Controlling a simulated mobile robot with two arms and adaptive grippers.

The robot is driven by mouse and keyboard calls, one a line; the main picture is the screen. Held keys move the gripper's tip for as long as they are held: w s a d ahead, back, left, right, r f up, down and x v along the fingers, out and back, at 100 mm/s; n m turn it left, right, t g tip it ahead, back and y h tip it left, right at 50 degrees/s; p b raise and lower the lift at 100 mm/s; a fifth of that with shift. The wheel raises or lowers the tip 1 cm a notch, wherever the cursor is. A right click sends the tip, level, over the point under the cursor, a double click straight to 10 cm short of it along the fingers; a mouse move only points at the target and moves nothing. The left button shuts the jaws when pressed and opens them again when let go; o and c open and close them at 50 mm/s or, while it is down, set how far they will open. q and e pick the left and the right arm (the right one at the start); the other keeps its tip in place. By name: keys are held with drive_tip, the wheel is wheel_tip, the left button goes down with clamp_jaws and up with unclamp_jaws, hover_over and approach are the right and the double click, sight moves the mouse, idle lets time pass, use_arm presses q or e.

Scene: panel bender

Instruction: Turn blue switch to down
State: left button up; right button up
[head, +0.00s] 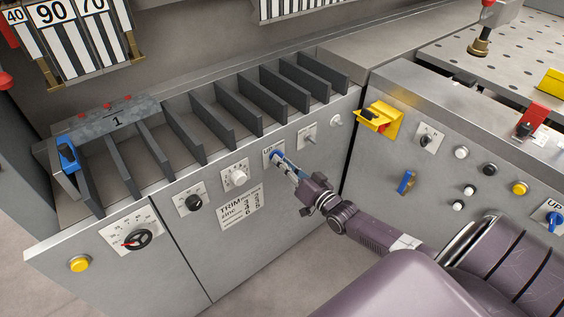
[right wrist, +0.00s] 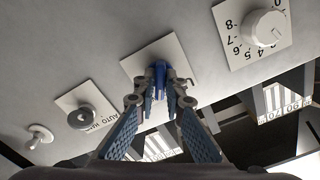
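The blue switch (head: 276,154) sits on a white plate marked UP, on the sloped grey front panel left of the corner. It also shows in the right wrist view (right wrist: 160,74), standing out from its white plate. My right gripper (head: 283,164) reaches it from the lower right. In the right wrist view the fingertips (right wrist: 161,92) close in on both sides of the blue switch and appear to touch it. The fingers partly hide the switch, so its exact angle is hard to tell. My left gripper is not in view.
Upright dividers (head: 211,108) line the shelf above.

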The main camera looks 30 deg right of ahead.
drive_tip(key=o, duration=0.3)
drive_tip(key=shift+o, duration=0.2)
drive_tip(key=s, duration=1.2)
drive_tip(key=shift+d, duration=0.45)
